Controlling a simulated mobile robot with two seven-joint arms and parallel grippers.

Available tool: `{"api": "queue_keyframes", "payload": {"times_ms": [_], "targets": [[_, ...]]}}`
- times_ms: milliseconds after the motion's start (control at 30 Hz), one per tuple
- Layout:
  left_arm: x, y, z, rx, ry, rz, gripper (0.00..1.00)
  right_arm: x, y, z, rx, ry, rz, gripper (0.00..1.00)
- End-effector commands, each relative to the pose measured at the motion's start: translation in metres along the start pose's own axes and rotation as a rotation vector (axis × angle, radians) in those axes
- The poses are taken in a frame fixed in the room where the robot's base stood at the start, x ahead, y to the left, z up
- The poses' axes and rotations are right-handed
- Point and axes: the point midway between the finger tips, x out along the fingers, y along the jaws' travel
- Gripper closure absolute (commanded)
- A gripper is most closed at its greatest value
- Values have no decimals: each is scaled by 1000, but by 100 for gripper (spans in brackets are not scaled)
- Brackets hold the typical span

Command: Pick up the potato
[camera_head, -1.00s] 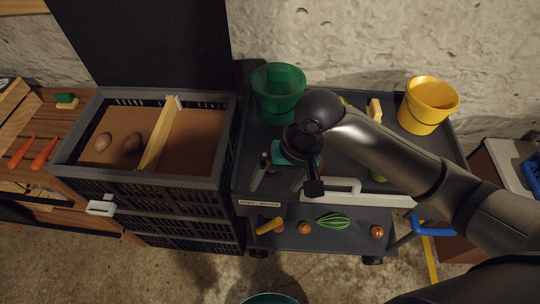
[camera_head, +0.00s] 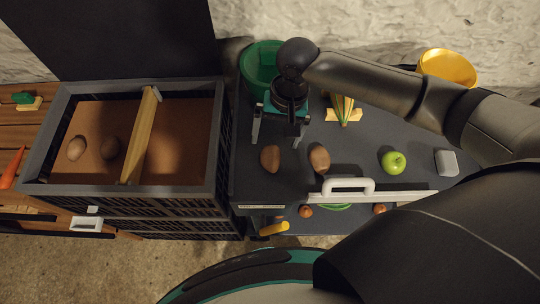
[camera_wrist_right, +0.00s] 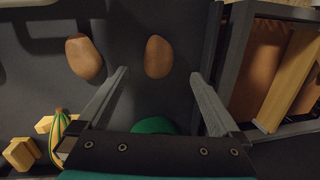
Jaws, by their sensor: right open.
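Two brown potatoes lie on the dark cart top near its front edge: a left potato (camera_head: 269,158) and a right potato (camera_head: 319,158). My right gripper (camera_head: 276,143) is open and empty, pointing down just behind the left potato. In the right wrist view, the left potato (camera_wrist_right: 158,57) lies ahead of the spread fingertips (camera_wrist_right: 160,75), roughly centred between them, with no visible contact. The right potato (camera_wrist_right: 84,57) lies outside the left-hand finger there. My left gripper is not in view.
A dark crate (camera_head: 213,160) left of the cart holds two brown roundish items and a wooden divider. A green bucket (camera_head: 258,62) stands behind the gripper. A green apple (camera_head: 393,161), grey block (camera_head: 446,163) and yellow bucket (camera_head: 447,66) are to the right. A white handle (camera_head: 348,187) edges the front.

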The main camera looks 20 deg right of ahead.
Motion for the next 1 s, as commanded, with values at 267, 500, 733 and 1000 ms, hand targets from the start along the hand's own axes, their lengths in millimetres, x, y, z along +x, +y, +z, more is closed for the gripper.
{"api": "queue_keyframes", "payload": {"times_ms": [267, 500, 733, 1000], "targets": [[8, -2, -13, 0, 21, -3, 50, 28, 0, 0, -2, 0, -1, 0], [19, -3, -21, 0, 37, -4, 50, 62, 2, -1, -1, -1, 1, 0], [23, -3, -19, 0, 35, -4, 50, 79, 2, -1, -2, 1, 0, 0], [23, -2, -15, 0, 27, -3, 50, 79, 2, 0, -2, 1, 0, 9]]}}
